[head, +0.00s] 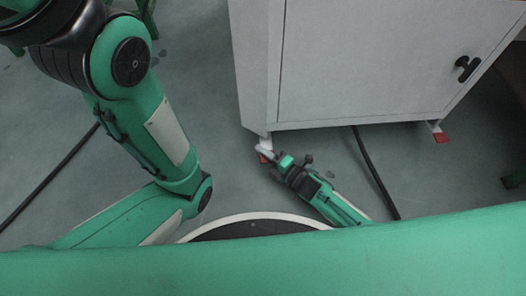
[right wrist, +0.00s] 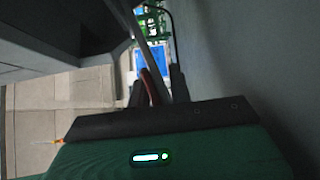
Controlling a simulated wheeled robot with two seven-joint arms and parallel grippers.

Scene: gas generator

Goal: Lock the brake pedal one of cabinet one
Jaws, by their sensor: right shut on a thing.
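A grey-white cabinet (head: 375,60) stands at the upper right of the head view. A small red brake pedal (head: 265,158) is at its near left foot, partly covered by my gripper. My right gripper (head: 268,152) reaches down to this pedal and is shut on it. In the right wrist view, a red strip of the pedal (right wrist: 150,88) lies between the dark fingers of my right gripper (right wrist: 157,88). How far the pedal is tilted cannot be told. My left arm shows at the left of the head view, but its gripper is out of view.
A second red pedal (head: 441,139) is at the cabinet's right foot. The cabinet door has a black handle (head: 467,68). A black cable (head: 374,172) runs from under the cabinet across the floor. The grey-green floor (head: 200,80) left of the cabinet is mostly clear.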

